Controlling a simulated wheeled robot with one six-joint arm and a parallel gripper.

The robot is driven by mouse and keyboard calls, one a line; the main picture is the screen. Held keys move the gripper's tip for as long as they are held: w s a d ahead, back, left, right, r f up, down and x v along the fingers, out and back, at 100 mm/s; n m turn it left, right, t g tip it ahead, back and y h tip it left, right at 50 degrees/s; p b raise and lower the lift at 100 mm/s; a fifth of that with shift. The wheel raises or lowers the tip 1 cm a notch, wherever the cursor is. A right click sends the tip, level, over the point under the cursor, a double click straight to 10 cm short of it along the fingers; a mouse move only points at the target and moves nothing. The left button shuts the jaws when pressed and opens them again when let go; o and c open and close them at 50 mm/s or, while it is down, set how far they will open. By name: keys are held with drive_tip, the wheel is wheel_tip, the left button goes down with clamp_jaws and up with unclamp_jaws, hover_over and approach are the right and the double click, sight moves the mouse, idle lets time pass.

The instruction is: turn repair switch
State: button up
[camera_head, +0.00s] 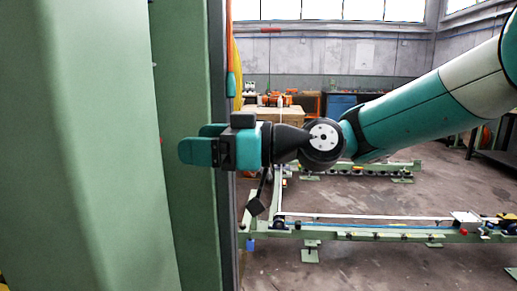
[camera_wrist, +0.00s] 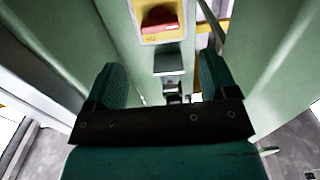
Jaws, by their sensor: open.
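In the wrist view, a small grey-green box (camera_wrist: 168,62) is on the green panel, with a small metallic part (camera_wrist: 173,90) just below it. One of these may be the repair switch, but I cannot tell which. My gripper (camera_wrist: 160,64) is open, its two teal fingers framing the box and the metallic part from left and right. Whether it touches them is not clear. In the head view my gripper (camera_head: 193,140) reaches left in front of the green column (camera_head: 190,215); the switch is hidden there.
A red part (camera_wrist: 160,17) in a yellow housing (camera_wrist: 163,37) sits above the grey-green box. A large green panel (camera_head: 90,140) fills the left of the head view. A low green rail frame (camera_head: 370,234) stands on the floor to the right, with open floor around it.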

drive_tip(key=d, duration=0.9)
drive_tip(key=shift+s+d+b, duration=0.15)
drive_tip(key=shift+s+b, duration=0.25)
drive_tip(key=s+d+f+m+g+h+p, duration=0.1)
drive_tip(key=s+d+f+m+h, duration=0.4)
drive_tip(key=s+d+f+h, duration=0.4)
drive_tip(key=s+d+f+m+h, duration=0.5)
drive_tip(key=s+d+f, duration=0.15)
drive_tip(key=s, duration=0.45)
wheel_tip(320, 180, up, 20)
drive_tip(key=p, duration=2)
drive_tip(key=shift+w+r, duration=0.15)
drive_tip(key=shift+w, duration=0.3)
